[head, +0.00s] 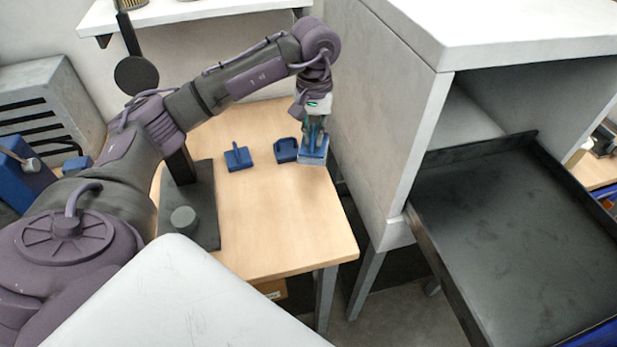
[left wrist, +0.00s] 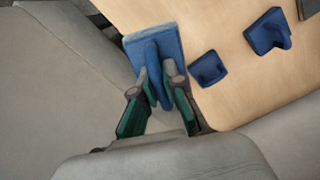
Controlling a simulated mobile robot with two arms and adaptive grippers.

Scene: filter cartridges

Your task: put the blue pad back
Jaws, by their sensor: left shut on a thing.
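The blue pad (head: 313,157) is a flat block with a lighter face and an upright handle. It is at the right edge of the wooden table (head: 265,220). My left gripper (head: 316,122) points down over it and is shut on its handle. In the left wrist view, the fingers (left wrist: 153,88) close on the handle of the pad (left wrist: 140,40). I cannot tell whether the pad touches the table. My right gripper is not in view.
Two darker blue blocks with handles, one nearer (head: 286,150) and one farther left (head: 238,160), stand on the table beside the pad. A pale cabinet (head: 385,110) rises close to the right. An empty black tray (head: 520,230) sticks out of it. The table's front is clear.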

